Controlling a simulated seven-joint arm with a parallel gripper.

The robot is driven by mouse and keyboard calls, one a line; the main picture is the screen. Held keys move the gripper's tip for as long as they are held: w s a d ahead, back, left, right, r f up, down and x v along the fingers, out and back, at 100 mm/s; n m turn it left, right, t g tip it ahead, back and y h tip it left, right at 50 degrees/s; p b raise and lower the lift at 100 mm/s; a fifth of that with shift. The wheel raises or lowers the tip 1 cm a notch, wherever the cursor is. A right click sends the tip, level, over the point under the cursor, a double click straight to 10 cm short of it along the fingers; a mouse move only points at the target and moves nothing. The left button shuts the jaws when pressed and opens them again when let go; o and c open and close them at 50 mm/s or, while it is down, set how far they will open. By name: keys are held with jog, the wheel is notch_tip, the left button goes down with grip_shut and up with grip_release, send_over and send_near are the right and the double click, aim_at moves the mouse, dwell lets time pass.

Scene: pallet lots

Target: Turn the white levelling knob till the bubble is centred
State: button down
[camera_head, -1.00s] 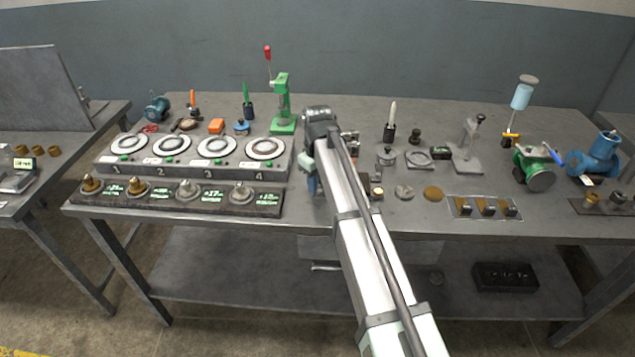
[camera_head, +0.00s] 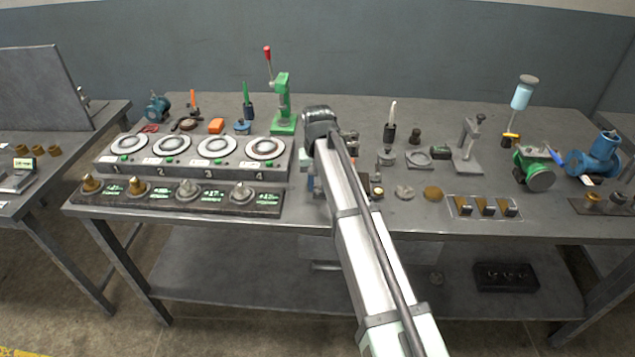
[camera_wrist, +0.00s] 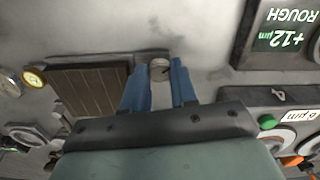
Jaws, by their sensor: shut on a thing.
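In the wrist view, the two blue fingers of my gripper (camera_wrist: 159,66) stand either side of a small pale round knob (camera_wrist: 159,70) and are shut on it. The knob sits beside a dark ribbed plate (camera_wrist: 90,92). A small round yellow-rimmed dial (camera_wrist: 33,78) lies at the left; it may be the bubble level, but no bubble can be made out. In the head view, my arm hides the knob and most of the plate. A small cream round thing (camera_head: 377,192) shows just right of my arm.
A unit with several numbered round dials (camera_head: 190,165) and a dark strip of metal knobs (camera_head: 213,203) stand close on the left. To the right are a grey disc (camera_head: 404,192), a brown disc (camera_head: 433,193) and a tray of wedges (camera_head: 484,207). A green press (camera_head: 283,105) stands behind.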

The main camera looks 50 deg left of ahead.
aim_at(318, 187)
dwell(0.4)
jog(key=c, duration=0.9)
grip_release()
notch_tip(318, 187, up, 14)
jog(key=shift+f, duration=0.1)
